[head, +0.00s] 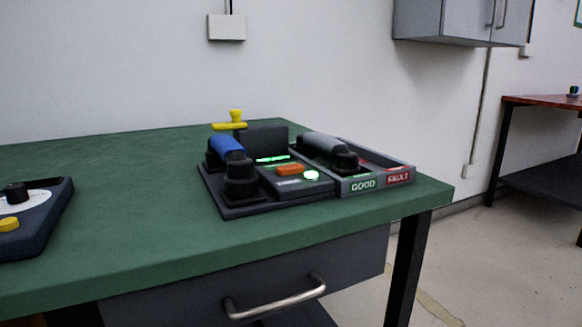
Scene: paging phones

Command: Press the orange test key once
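The orange test key (290,169) is a small raised block on the dark test unit (258,205), which sits on the green table toward the right. Nothing touches the orange key. My gripper is not in view.
A sorting tray (361,185) labelled GOOD and FAULT adjoins the unit; a grey handset (322,145) lies there. A yellow-handled object (232,121) stands behind. A dark device (35,225) with a yellow button is at the left. The green tabletop (130,200) between is clear.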

